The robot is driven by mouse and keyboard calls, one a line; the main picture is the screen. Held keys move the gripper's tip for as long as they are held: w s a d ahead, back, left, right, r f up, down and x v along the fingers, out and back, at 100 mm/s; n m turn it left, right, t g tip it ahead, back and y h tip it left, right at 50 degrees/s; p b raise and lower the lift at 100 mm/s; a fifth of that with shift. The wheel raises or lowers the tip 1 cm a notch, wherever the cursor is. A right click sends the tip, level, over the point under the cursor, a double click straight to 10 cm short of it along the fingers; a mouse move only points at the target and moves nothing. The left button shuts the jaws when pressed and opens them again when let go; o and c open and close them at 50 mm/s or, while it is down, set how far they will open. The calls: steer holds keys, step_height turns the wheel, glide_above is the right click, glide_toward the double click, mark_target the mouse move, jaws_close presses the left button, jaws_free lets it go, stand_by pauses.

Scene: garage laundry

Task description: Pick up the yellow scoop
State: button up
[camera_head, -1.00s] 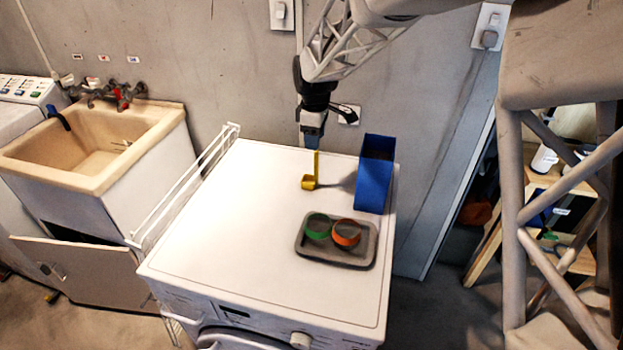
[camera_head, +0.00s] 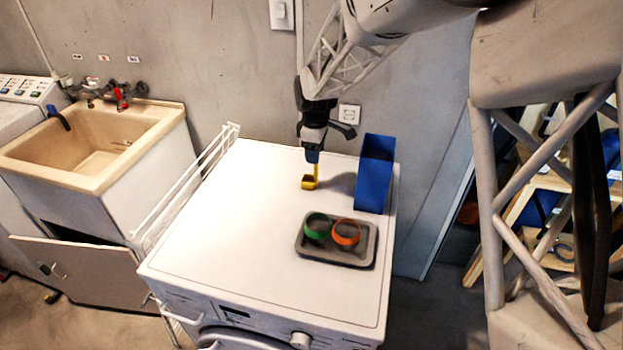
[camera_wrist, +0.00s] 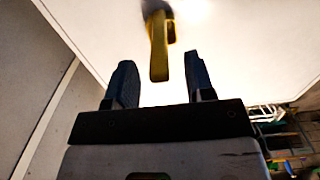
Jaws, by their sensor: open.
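The yellow scoop (camera_head: 309,183) stands on the white machine top with its cup down and its handle upright, left of the blue box. My gripper (camera_head: 312,158) is just above and around the top of the handle, which it partly hides. In the wrist view, the scoop's yellow handle (camera_wrist: 159,48) points down the picture toward the gap between the two dark fingers of my gripper (camera_wrist: 160,85). The fingers are open, with a gap on both sides of the handle. The scoop's cup is blurred and partly cut off at the top of the wrist view.
A tall blue box (camera_head: 375,175) stands close to the right of the scoop. A grey tray (camera_head: 340,258) with a green ring (camera_head: 317,227) and an orange ring (camera_head: 346,233) lies in front. The machine top (camera_head: 230,220) is clear at left. A white rack (camera_head: 185,190) edges it.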

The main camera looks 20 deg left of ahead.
steer(key=shift+f, duration=1.35)
jaws_close()
